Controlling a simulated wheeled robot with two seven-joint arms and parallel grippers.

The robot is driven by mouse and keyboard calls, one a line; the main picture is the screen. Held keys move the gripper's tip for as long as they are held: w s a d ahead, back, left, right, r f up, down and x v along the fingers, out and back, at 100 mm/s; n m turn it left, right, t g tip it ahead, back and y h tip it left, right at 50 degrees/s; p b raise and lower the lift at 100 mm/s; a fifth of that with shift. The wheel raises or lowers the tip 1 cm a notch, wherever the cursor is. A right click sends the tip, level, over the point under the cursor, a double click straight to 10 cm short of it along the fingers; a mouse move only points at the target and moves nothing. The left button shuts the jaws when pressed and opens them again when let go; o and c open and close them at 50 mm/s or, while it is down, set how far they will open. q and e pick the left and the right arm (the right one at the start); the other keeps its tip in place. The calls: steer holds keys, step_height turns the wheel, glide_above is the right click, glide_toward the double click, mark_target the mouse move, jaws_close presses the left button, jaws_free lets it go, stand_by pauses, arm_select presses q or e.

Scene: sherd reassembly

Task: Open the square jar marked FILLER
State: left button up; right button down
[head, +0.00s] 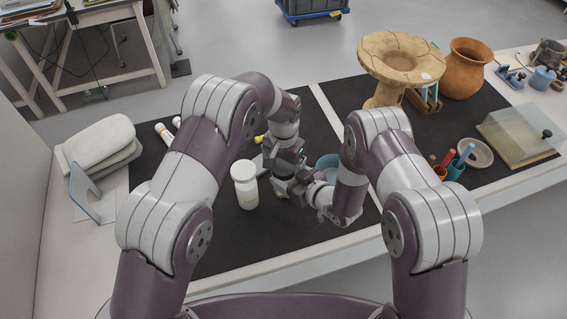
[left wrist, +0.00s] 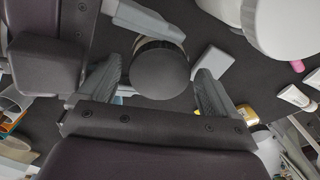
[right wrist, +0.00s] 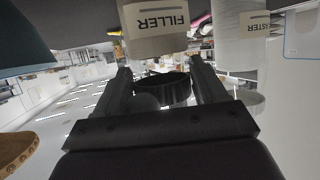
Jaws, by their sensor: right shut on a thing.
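The jar (right wrist: 157,40) with the FILLER label shows at the top of the right wrist view, upside down in the picture. My right gripper (right wrist: 163,66) is shut on the jar, with one finger on each side. A round dark lid (left wrist: 160,72) lies between the fingers of my left gripper (left wrist: 160,80) in the left wrist view. A pale rim shows just beyond the lid; I cannot tell if the lid sits fully down. The left fingers are apart, with narrow gaps beside the lid. In the head view the arms mostly hide the jar.
A white round jar (head: 245,187), labelled in the right wrist view (right wrist: 240,45), stands close to the left of the grippers. A blue bowl (head: 327,162) is just behind the right gripper. A pedestal bowl (head: 400,55) stands back right.

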arm_select(q)
step_height(320, 180, up, 4)
steer(key=shift+r, duration=0.25)
step_height(320, 180, up, 3)
steer(key=shift+f+m, duration=0.2)
steer(key=shift+m, duration=1)
steer(key=shift+r+m, duration=0.3)
steer(key=shift+m, duration=0.2)
step_height(320, 180, down, 8)
steer(key=shift+r, duration=0.1)
steer(key=c, duration=1.1)
steer(key=n, duration=0.3)
